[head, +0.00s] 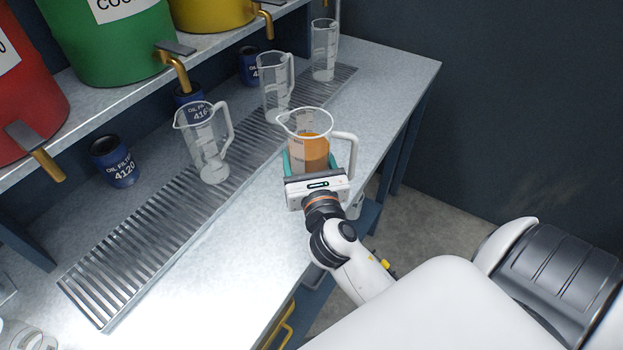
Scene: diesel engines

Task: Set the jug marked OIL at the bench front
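A clear jug with amber liquid (312,148) is near the front edge of the bench (255,225), its handle to the right. No OIL mark shows on its visible side. My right gripper (309,160) comes in from the lower right with its teal fingers on both sides of this jug, shut on it. The jug is upright; its base is hidden behind the gripper, so I cannot tell whether it touches the bench. Three empty clear jugs stand behind: one on the left (206,150), one in the middle (277,85), one far back (325,50). My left gripper is out of view.
A slotted drain grate (150,245) runs along the bench under the empty jugs. Red (25,95), green (105,45) and yellow (212,14) drums with brass taps sit on a shelf (110,105) above. Blue oil filters (115,165) stand beneath.

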